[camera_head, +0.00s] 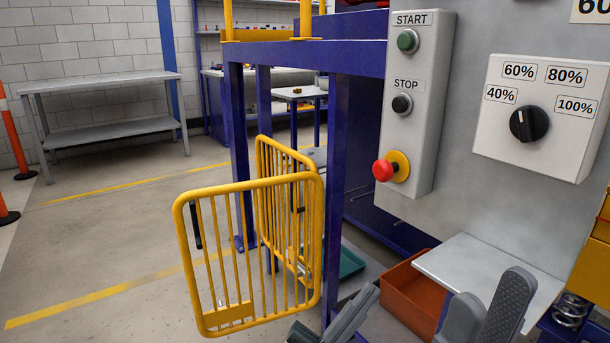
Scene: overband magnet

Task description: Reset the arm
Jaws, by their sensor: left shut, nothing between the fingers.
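My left gripper (350,318) is at the bottom centre, dark grey and partly cut off by the frame edge. It is shut and empty, in front of the blue frame's leg. My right gripper (488,312) is at the bottom right, in front of a pale grey plate (490,268). A ridged pad shows on one of its fingers; whether its jaws are apart is unclear. Both grippers are below the control box (420,150), which carries a green START button (407,40), a black STOP button (402,104) and a red emergency button (384,170). Neither gripper touches these buttons.
A yellow barred gate (250,187) stands open at left of centre, beside the blue frame (236,130). A dial panel (552,85) has a black knob (528,123). An orange bin (412,290) sits low. A grey table (100,80) stands at the back left; the floor before it is clear.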

